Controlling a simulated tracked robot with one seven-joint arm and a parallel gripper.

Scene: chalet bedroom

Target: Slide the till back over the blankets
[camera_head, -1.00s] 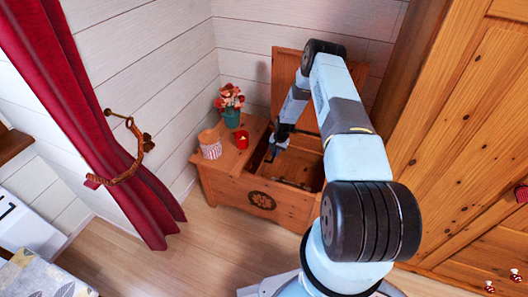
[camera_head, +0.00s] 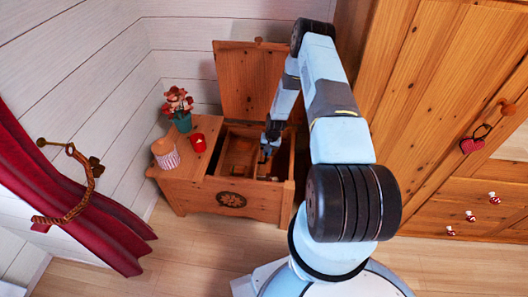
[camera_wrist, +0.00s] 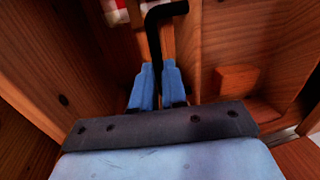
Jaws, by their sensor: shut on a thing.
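An open wooden chest (camera_head: 196,193) stands against the wall with its lid (camera_head: 245,85) raised. My gripper (camera_head: 266,152) reaches down into its right part. In the wrist view my gripper (camera_wrist: 159,88) is shut on a black bent handle (camera_wrist: 153,32), which rises between the blue fingers and turns right at its top. Wooden till-like parts (camera_head: 238,152) show inside the chest, left of my gripper; I cannot tell the till's full outline. A piece of red-and-white checked cloth (camera_wrist: 115,10), perhaps a blanket, shows at the top of the wrist view. Most of the blankets are hidden.
A flower pot (camera_head: 183,122), a red candle cup (camera_head: 198,142) and a striped container (camera_head: 165,155) stand on the chest's fixed left top. A wardrobe (camera_head: 430,110) is close on the right. A red curtain (camera_head: 75,215) hangs at the left. The floor in front is clear.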

